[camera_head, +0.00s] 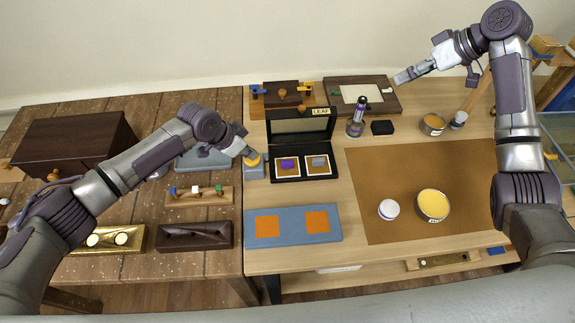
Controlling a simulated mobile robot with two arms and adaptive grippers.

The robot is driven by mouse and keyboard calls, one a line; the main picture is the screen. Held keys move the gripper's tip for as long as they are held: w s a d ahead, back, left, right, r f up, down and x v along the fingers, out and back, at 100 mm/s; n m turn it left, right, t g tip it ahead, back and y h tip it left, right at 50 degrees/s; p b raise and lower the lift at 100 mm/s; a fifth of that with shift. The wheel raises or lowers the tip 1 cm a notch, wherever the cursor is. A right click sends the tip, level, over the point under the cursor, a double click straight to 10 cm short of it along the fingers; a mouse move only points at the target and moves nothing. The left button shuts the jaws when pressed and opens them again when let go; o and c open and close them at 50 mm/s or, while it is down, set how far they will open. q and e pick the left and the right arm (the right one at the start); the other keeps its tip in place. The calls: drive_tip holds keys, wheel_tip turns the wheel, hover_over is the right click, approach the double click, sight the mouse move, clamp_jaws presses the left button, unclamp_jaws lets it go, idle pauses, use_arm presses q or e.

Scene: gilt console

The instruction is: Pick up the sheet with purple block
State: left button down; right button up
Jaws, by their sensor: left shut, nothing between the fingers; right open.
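The sheet with purple block (288,166) lies in the left part of an open black case (302,178) labelled LEAF. A similar sheet with a grey block (318,165) lies to its right in the same case. My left gripper (254,160) is shut and empty, just left of the case and beside the purple-block sheet. It is over a small grey-blue block with a yellow top, which it partly hides. My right gripper (402,76) is open, up at the back right, well away from the sheets.
A blue-grey pad (292,238) with two orange squares lies in front of the case. A brown mat (385,163) at right holds a white jar (389,209) and a yellow-filled tin (432,205). A bottle (356,124) stands right of the case's lid.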

drive_tip(key=a+f+n+g+h, duration=0.1)
drive_tip(key=a+f+n+g, duration=0.1)
drive_tip(key=a+f, duration=0.3)
drive_tip(key=a+f+n+g, duration=0.1)
drive_tip(key=a+f+n, duration=0.15)
drive_tip(key=a, duration=0.55)
drive_tip(key=n+g+h, duration=0.1)
drive_tip(key=n+h, duration=0.4)
drive_tip(key=n, duration=0.3)
hover_over(287, 162)
drive_tip(key=shift+m, duration=0.25)
drive_tip(key=f, duration=1.4)
drive_tip(key=shift+w+a+f, duration=0.15)
drive_tip(key=shift+a+f, duration=0.1)
drive_tip(key=shift+f, duration=0.15)
drive_tip(key=shift+d+f, duration=0.15)
drive_tip(key=shift+f, duration=1.25)
drive_tip(key=shift+d+f, duration=0.15)
drive_tip(key=shift+f, duration=1.2)
drive_tip(key=shift+c, duration=0.2)
clamp_jaws()
